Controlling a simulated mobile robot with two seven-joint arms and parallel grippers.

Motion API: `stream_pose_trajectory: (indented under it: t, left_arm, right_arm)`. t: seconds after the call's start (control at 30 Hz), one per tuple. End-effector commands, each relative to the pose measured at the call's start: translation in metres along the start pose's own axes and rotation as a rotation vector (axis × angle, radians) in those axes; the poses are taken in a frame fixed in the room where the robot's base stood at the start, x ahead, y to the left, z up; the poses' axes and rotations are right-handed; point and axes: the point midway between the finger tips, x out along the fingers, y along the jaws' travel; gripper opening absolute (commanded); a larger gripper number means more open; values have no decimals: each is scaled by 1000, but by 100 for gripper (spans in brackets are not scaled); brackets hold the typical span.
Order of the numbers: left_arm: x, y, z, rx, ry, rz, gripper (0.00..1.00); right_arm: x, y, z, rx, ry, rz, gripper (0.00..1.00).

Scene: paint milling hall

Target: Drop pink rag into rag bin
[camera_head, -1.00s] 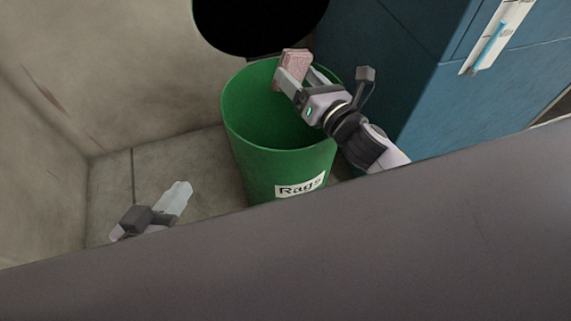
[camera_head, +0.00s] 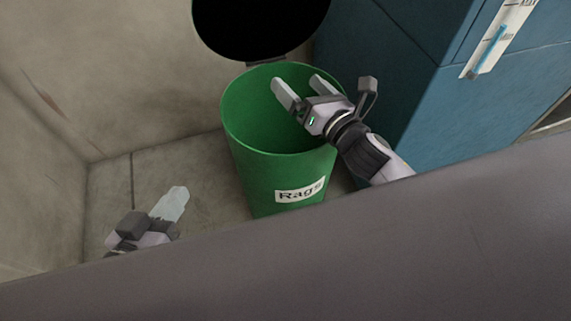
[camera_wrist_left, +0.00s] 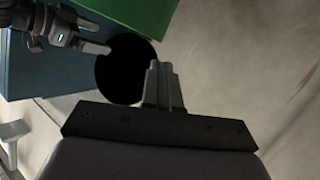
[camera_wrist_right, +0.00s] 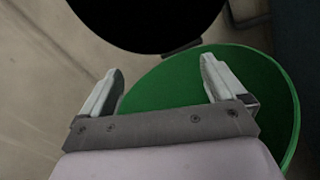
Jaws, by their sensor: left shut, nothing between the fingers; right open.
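The rag bin is a green open bin (camera_head: 262,172) labelled "Rags", standing on the floor in the middle of the head view. My right gripper (camera_head: 302,84) is open and empty over the bin's mouth. In the right wrist view its two fingers (camera_wrist_right: 158,82) are spread with the green bin (camera_wrist_right: 180,80) beyond them. The pink rag is not visible in any current view; the bottom of the bin is hidden. My left gripper (camera_head: 176,200) is shut and empty, low to the left of the bin. Its closed fingers (camera_wrist_left: 162,82) also show in the left wrist view.
A round black lid (camera_head: 262,25) stands open behind the bin. A blue cabinet (camera_head: 400,70) is close on the right, with a blue-handled white strip (camera_head: 492,45) on it. A stained pale wall (camera_head: 100,70) is on the left. Bare floor (camera_head: 112,195) lies left of the bin.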

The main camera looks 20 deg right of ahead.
Motion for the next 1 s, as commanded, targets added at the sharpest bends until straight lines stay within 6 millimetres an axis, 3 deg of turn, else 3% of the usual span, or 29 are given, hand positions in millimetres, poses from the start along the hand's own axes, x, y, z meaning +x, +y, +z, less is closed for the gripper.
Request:
stream_pose_trajectory:
  t: [0.3,0.5,1.0]
  left_arm:
    - [2,5,2,-39,-36,18,0]
    - [5,6,1,-60,-38,22,0]
    - [7,7,-3,-61,-30,26,0]
  right_arm:
    - [-41,0,1,1,3,-1,97]
    - [-59,0,0,1,1,0,97]
    - [-64,0,0,0,0,0,97]
